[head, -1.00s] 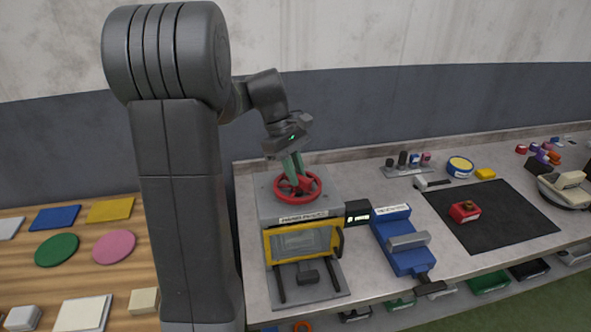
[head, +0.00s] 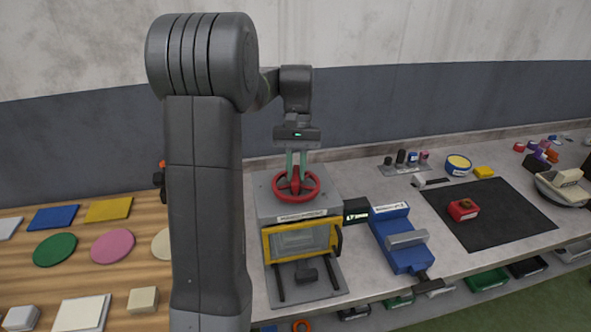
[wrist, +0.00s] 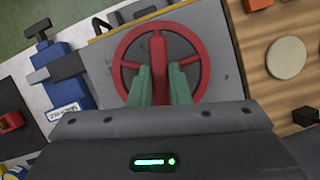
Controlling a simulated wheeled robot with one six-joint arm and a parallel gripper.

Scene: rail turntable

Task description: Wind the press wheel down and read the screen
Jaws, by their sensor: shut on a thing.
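The red press wheel (head: 308,193) lies flat on top of the grey press (head: 265,205), which has a yellow-framed window (head: 300,241) in front. My gripper (head: 296,172) points down over the wheel with its green fingers shut on it. In the wrist view the fingers (wrist: 160,88) close on a red bar of the wheel (wrist: 119,54) that runs from hub to rim. The small black screen (head: 356,211) sits at the press's right side. It shows pale characters too small to read.
A blue vice (head: 404,245) stands right of the press. A black mat (head: 512,222) with a red block (head: 463,210) lies further right. A wooden board (head: 75,268) with coloured discs and squares is at the left.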

